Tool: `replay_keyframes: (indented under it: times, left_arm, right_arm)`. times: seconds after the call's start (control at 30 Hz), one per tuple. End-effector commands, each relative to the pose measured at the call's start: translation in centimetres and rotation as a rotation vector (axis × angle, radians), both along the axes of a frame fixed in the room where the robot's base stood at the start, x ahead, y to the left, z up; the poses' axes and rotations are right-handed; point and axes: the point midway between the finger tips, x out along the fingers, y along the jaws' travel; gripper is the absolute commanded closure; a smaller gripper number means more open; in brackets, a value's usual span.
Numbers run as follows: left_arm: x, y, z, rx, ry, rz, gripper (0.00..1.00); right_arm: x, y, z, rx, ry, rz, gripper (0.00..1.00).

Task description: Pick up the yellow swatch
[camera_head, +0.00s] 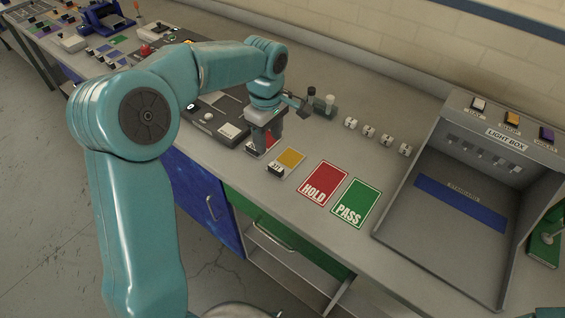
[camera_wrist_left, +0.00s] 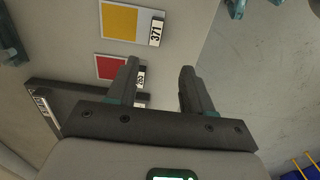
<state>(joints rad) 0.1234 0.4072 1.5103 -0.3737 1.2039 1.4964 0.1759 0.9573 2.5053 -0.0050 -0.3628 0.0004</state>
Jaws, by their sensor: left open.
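The yellow swatch (camera_head: 291,157) lies flat on the grey bench, on a pale card with a black-and-white tag at its near end. In the left wrist view the yellow swatch (camera_wrist_left: 119,21) is at the top, with its tag reading 371. My left gripper (camera_head: 266,149) points down, just left of the yellow swatch, over a red swatch. In the left wrist view my left gripper (camera_wrist_left: 160,75) is open with nothing between its fingers. The red swatch (camera_wrist_left: 110,67) lies beside the left finger, partly hidden by it. My right gripper does not show.
A red HOLD mat (camera_head: 318,184) and a green PASS mat (camera_head: 354,203) lie right of the swatch. A grey light box (camera_head: 470,180) stands farther right. Several small white blocks (camera_head: 368,131) line the back. A dark device (camera_head: 217,123) sits left of the gripper.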

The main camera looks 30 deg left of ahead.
Motion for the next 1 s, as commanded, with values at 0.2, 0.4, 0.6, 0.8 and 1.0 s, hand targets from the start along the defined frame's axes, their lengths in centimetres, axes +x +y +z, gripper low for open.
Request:
replay_keyframes:
  times: [0.2,0.4,0.6,0.8,1.0]
  left_arm:
    - [-0.1,0.0,-4.1,-0.001,0.004,0.001,0.49]
    - [0.2,-0.2,-5.6,-0.001,0.002,-0.001,0.49]
    - [0.9,-1.2,-8.6,-0.002,0.004,-0.001,0.49]
    - [1.1,-1.2,-10.3,-0.001,0.0,0.001,0.49]
    - [1.1,-1.2,-10.3,-0.001,-0.001,0.001,0.55]
  right_arm:
    - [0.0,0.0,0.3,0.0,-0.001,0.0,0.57]
    - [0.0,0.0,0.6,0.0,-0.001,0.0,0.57]
    - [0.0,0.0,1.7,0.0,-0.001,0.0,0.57]
    - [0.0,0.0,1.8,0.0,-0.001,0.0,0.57]
    - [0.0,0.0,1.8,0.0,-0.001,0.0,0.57]
